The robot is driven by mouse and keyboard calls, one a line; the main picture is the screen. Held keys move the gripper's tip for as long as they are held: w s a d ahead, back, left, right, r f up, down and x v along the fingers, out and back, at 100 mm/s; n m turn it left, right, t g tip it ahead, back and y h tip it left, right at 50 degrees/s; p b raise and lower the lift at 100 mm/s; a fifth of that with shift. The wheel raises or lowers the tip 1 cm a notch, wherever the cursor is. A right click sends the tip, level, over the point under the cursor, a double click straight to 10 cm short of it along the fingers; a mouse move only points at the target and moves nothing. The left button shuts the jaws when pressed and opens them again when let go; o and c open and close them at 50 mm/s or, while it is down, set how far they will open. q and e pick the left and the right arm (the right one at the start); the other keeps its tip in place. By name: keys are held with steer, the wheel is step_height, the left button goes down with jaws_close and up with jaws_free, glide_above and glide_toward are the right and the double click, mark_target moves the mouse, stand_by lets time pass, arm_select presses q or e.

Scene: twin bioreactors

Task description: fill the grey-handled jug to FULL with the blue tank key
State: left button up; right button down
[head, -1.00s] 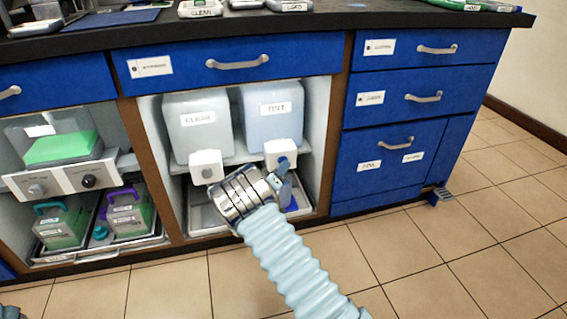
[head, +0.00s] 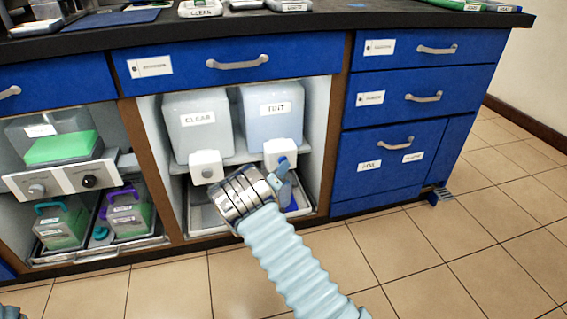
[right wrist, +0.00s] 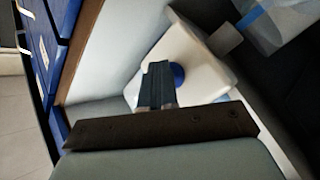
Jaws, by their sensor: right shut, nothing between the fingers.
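The tint tank (head: 272,120) stands in the open cabinet bay, with a white tap box (head: 280,152) at its front. In the right wrist view the round blue key (right wrist: 178,75) shows on a white tap box (right wrist: 195,60). My right gripper (head: 284,166) is at that tap; its fingers (right wrist: 158,72) are shut and empty, right in front of the key and partly covering it. Whether they touch it I cannot tell. A clear vessel with a blue band (right wrist: 262,22) shows at the wrist view's top right, perhaps the jug; its handle is not clear.
The clear tank (head: 198,122) and its tap box (head: 207,167) stand just left. A metal tray (head: 204,215) lies below. The left bay holds green-filled jugs (head: 62,228) and a knob panel (head: 62,182). Blue drawers (head: 405,95) are at right. The floor in front is clear.

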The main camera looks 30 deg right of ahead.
steer(key=shift+s+a+p, duration=0.2)
steer(key=shift+s+p, duration=0.15)
steer(key=shift+s, duration=0.55)
steer(key=s+p, duration=0.1)
steer(key=s, duration=0.1)
steer(key=s+a, duration=0.1)
steer(key=s, duration=0.2)
steer(key=shift+a+p, duration=0.1)
steer(key=shift+p, duration=0.25)
stand_by(0.3)
